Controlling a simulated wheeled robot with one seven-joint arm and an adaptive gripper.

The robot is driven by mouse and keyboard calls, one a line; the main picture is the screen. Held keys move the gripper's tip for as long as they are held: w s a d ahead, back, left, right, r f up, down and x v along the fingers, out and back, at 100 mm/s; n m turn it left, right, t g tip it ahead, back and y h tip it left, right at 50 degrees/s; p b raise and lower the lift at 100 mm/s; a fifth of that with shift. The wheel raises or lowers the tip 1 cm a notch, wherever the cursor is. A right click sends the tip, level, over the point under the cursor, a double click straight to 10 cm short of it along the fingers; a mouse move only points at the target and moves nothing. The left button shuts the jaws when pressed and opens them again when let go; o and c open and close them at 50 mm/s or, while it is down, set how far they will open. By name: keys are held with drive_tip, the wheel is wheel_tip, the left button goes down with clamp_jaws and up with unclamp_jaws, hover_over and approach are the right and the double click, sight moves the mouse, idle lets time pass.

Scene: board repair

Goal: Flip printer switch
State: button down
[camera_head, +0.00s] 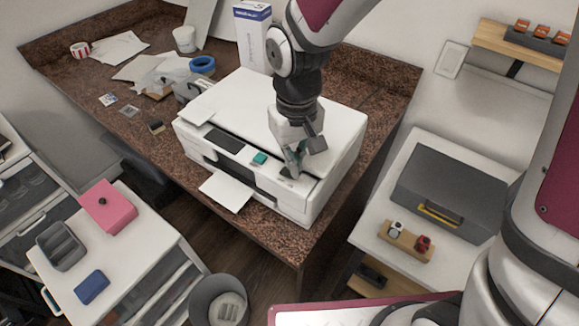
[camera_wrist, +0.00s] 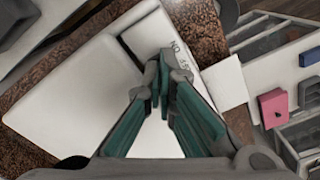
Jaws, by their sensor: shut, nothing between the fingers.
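In the wrist view the printer (camera_wrist: 70,95) fills the left and middle. My gripper (camera_head: 291,172) is over the front right corner of the printer's panel. In the wrist view its teal fingers (camera_wrist: 160,85) come together at the tips, shut and empty. Printed lettering, partly covered, shows beside the fingertips. The switch is mostly hidden by the fingers, and I cannot tell its position or whether the fingertips touch it.
A paper sheet (camera_head: 226,191) sticks out at the printer's front. A tall white and blue box (camera_head: 252,38) stands behind it, and blue tape (camera_head: 202,64) lies to the left. A grey case (camera_head: 450,185) sits on the right cabinet. A bin (camera_head: 219,300) stands on the floor in front.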

drive_tip(key=shift+f+b, duration=0.35)
drive_tip(key=shift+f, duration=0.45)
idle(0.4)
drive_tip(key=shift+r+p, duration=2.15)
drive_tip(key=shift+r, duration=1.35)
drive_tip(key=shift+s, duration=0.15)
